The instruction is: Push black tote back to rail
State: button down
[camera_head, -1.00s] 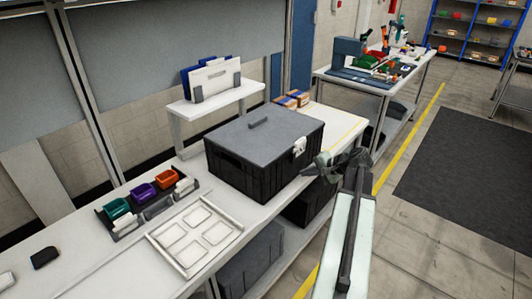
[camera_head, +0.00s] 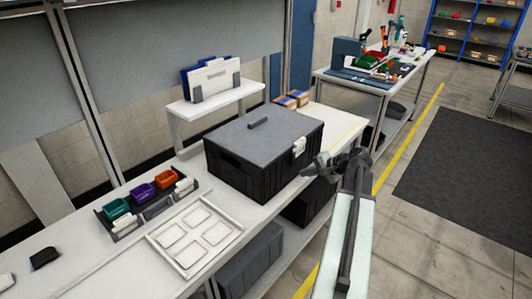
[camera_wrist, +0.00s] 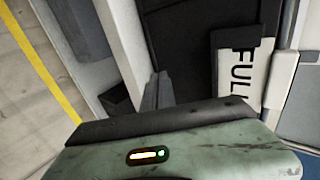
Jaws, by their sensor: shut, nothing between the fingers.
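The black tote (camera_head: 258,155), with a grey lid and a white latch on its front side, sits closed on the white bench (camera_head: 215,265). In the wrist view the dark tote wall (camera_wrist: 190,50) is close, with a white tag (camera_wrist: 255,65) reading "FUL", partly cut off. My gripper (camera_head: 318,165) is at the tote's front right side, just below the latch. It is shut and empty. I cannot tell whether its tip touches the tote. No rail can be clearly made out behind the tote.
A white raised shelf (camera_head: 218,100) with folders stands behind the tote. Small cartons (camera_head: 292,99) lie at its far side. A tray of coloured bins (camera_head: 145,200) and a white framed tray (camera_head: 195,236) lie to the left. Totes sit under the bench.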

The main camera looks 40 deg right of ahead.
jog(key=shift+w+a, duration=0.65)
jog(key=shift+w, duration=1.95)
jog(key=shift+w+a, duration=0.65)
jog(key=shift+w, duration=1.9)
jog(key=shift+w+a, duration=0.65)
jog(key=shift+w, duration=1.95)
jog(key=shift+s+d, duration=0.25)
jog(key=shift+s, duration=0.75)
jog(key=shift+s+d, duration=0.25)
jog(key=shift+s, duration=0.8)
jog(key=shift+s+d, duration=0.25)
jog(key=shift+s, duration=0.75)
